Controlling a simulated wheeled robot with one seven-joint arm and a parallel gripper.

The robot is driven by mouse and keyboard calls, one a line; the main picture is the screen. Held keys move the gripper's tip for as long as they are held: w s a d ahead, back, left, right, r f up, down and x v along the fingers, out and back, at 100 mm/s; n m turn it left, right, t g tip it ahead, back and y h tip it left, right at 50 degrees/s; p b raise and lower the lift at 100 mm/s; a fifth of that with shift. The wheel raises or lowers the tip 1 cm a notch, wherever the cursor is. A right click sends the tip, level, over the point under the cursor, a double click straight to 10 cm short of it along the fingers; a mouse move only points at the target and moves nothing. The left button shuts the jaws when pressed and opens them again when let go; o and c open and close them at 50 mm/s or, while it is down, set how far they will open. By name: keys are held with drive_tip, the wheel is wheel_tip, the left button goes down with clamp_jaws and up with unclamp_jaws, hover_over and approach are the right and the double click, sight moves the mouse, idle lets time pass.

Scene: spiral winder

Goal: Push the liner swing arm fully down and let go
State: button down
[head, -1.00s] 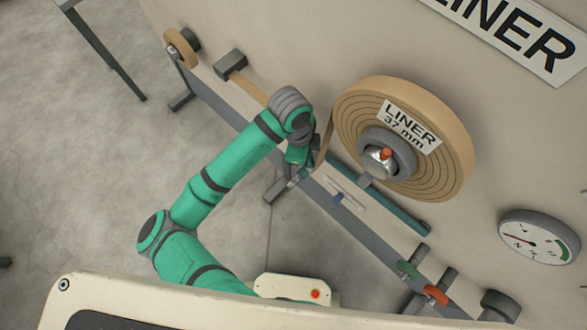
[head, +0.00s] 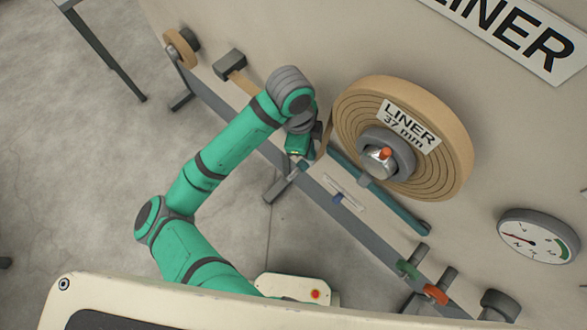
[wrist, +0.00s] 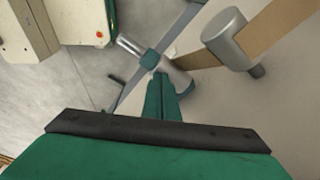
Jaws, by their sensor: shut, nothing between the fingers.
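The liner swing arm looks to be the teal bar (head: 385,188) slanting below the liner roll (head: 455,140). Its right end is clear in the head view; its left end runs behind or beside my gripper. My gripper (head: 302,160) is near that left end, its fingers small and partly hidden by my own wrist. In the wrist view my gripper (wrist: 159,78) is shut and empty, its fingertips by a grey metal roller (wrist: 176,76) with a teal collar. I cannot tell whether they touch.
A tan liner strip (head: 247,86) runs from the block (head: 230,64) behind my arm. A grey rail (head: 350,228) runs below the swing arm, with green (head: 407,269) and red (head: 435,293) handles at lower right. A dial (head: 538,237) is at right.

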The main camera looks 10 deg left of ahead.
drive_tip(key=shift+r, duration=2.8)
drive_tip(key=shift+w, duration=0.1)
